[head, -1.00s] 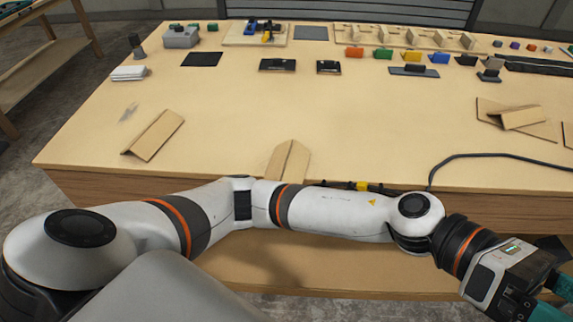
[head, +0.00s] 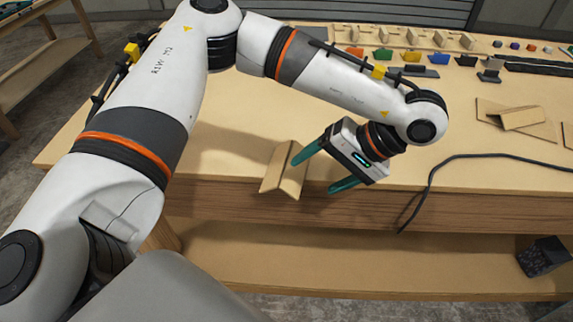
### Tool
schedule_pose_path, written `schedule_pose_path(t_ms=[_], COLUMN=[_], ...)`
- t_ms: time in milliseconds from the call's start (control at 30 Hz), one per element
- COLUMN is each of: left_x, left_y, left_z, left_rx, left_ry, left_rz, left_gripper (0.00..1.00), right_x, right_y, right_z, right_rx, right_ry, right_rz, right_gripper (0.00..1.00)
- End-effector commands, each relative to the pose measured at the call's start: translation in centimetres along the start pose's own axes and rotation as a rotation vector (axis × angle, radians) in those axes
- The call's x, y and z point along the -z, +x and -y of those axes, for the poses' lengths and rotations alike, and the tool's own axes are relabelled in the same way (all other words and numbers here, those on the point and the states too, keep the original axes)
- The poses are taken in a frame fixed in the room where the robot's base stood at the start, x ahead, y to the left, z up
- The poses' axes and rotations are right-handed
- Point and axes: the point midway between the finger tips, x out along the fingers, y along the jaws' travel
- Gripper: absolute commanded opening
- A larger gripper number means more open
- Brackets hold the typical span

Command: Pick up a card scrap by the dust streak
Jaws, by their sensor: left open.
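A folded card scrap (head: 287,172) sits at the table's front edge, partly overhanging it. My left gripper (head: 326,168) is open and empty just right of this scrap, with one teal finger close to its right side; I cannot tell if they touch. The dust streak and the folded scrap beside it at the table's left are hidden behind my left arm. Another folded scrap (head: 522,117) lies on a flat card piece at the right, and part of one more scrap (head: 568,134) shows at the right edge. My right gripper is not in view.
A black cable (head: 470,157) runs across the table's right front and hangs over the edge. Coloured blocks (head: 384,54) and wooden holders line the back. A dark box (head: 543,256) sits on the lower shelf.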

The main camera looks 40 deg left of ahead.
Motion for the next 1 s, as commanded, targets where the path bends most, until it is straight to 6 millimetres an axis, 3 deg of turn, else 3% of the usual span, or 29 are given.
schedule_pose_path(t_ms=[100, 367, 600, 900, 1000], left_x=[0.1, -0.3, -0.8, -0.9, -0.9], left_y=[1.8, 3.8, 7.3, 7.9, 7.9], left_z=[0.0, -0.1, -0.1, -0.1, -0.1], left_rx=[0.001, 0.002, 0.002, 0.004, 0.004], left_ry=[0.001, 0.0, 0.002, 0.001, 0.001], left_rz=[-0.004, -0.006, -0.005, -0.001, -0.001], left_gripper=[0.78, 0.78, 0.78, 0.78, 0.65], right_x=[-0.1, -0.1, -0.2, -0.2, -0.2], right_y=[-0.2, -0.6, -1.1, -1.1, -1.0], right_z=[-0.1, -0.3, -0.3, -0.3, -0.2], right_rx=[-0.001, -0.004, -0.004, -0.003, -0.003], right_ry=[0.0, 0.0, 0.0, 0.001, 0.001], right_rz=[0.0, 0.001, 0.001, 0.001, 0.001], right_gripper=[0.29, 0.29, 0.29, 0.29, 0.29])
